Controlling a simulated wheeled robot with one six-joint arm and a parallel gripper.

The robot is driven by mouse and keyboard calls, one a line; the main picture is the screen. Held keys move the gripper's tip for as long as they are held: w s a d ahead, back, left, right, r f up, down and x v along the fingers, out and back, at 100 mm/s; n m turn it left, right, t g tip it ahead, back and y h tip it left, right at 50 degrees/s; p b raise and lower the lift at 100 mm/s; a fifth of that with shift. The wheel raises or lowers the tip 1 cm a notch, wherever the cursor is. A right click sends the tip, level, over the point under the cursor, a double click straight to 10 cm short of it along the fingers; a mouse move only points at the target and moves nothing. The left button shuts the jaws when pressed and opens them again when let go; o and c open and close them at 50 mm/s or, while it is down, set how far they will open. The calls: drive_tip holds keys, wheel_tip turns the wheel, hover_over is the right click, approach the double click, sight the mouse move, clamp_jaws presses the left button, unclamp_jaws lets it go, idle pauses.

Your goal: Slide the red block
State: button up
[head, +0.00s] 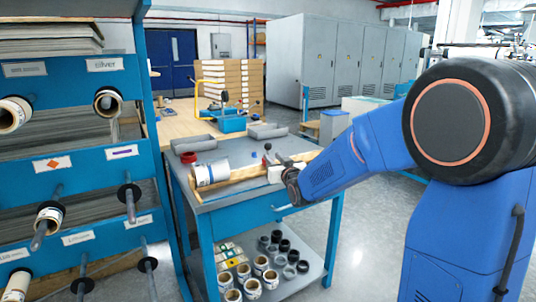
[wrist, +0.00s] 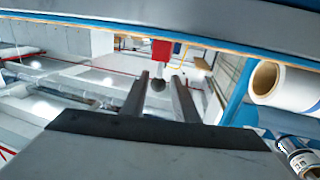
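The red block (wrist: 162,50) shows in the upper middle of the wrist view, against a long blue rail with a wooden strip. In the head view my gripper (head: 275,173) is at the worktable, close to a dark knobbed lever (head: 267,148). The red block is too small or hidden to make out clearly there.
A white roll (head: 212,172) lies on the worktable (head: 225,205) left of my gripper; a roll (wrist: 285,88) also shows at right in the wrist view. Grey trays (head: 193,143) stand behind. A blue roll rack (head: 75,140) rises at left.

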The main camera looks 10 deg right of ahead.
sight(268, 153)
drive_tip(key=w, duration=0.6)
drive_tip(key=shift+w+a, duration=0.2)
drive_tip(key=shift+a, duration=0.2)
clamp_jaws()
